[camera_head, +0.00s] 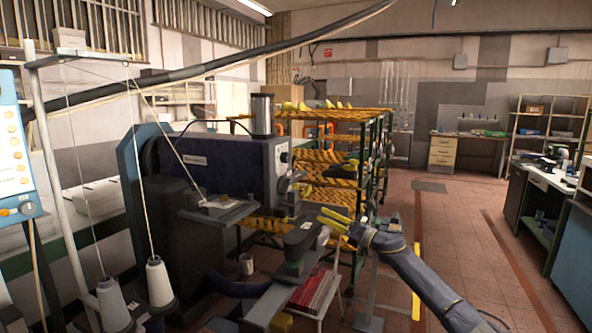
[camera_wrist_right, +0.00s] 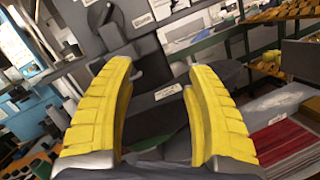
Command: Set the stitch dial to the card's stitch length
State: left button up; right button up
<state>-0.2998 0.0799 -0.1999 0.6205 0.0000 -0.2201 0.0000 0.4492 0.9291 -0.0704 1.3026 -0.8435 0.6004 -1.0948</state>
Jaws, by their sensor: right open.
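A dark blue sewing machine (camera_head: 225,165) stands left of centre. My right gripper (camera_head: 326,219) has yellow fingers, open and empty, right of the machine's arm end. In the wrist view my right gripper (camera_wrist_right: 162,72) has a dark machine part (camera_wrist_right: 150,62) with small white labels between and beyond its fingers. My left gripper is not in view.
A rack with yellow-orange shelves (camera_head: 345,115) stands behind the machine. White thread cones (camera_head: 159,282) are at front left. A blue-white panel with an orange knob (camera_head: 27,208) is at the left edge. Red sheets (camera_head: 313,292) lie below my gripper. The aisle floor at right is clear.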

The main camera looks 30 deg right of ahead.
notch_tip(320, 180, up, 11)
jog(key=s+a+n+g+y, duration=0.2)
jog(key=s+n+y, duration=0.1)
jog(key=n, duration=0.3)
jog(key=n+g, duration=0.2)
jog(key=n, duration=0.1)
send_near(288, 158)
jog(key=x, duration=1)
jog(key=shift+w, duration=0.2)
jog(key=shift+f, duration=0.1)
grip_shut()
